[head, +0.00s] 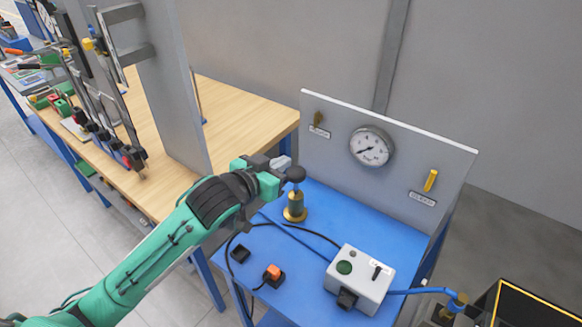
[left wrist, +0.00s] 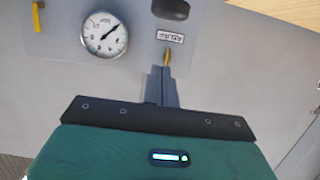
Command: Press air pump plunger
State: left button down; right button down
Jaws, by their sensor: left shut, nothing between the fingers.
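The air pump is a brass cylinder (head: 295,204) on a round brass base, standing on the blue table (head: 390,236). Its plunger is topped by a round black knob (head: 295,174). My left gripper (head: 282,162) is shut and empty, close beside and slightly above the knob in the head view; whether it touches cannot be told. In the left wrist view, the shut fingers (left wrist: 163,78) point toward the grey panel, and a dark rounded shape, apparently the knob (left wrist: 171,9), shows past their tips. My right gripper is not in view.
The grey panel (head: 320,160) behind carries a gauge (head: 370,147), a brass lever (head: 318,118) and a yellow lever (head: 431,180). A white control box (head: 359,280) with a blue hose stands on the blue table at front right. A wooden table (head: 235,110) is at left.

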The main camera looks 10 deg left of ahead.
aim_at(291, 181)
pick_arm(q)
jog(key=w+f, duration=0.1)
jog(key=w+d+f+p, duration=0.1)
jog(key=w+f, duration=0.2)
jog(key=shift+d, duration=0.3)
jog(key=shift+s+f, duration=0.1)
jog(key=shift+f, duration=0.45)
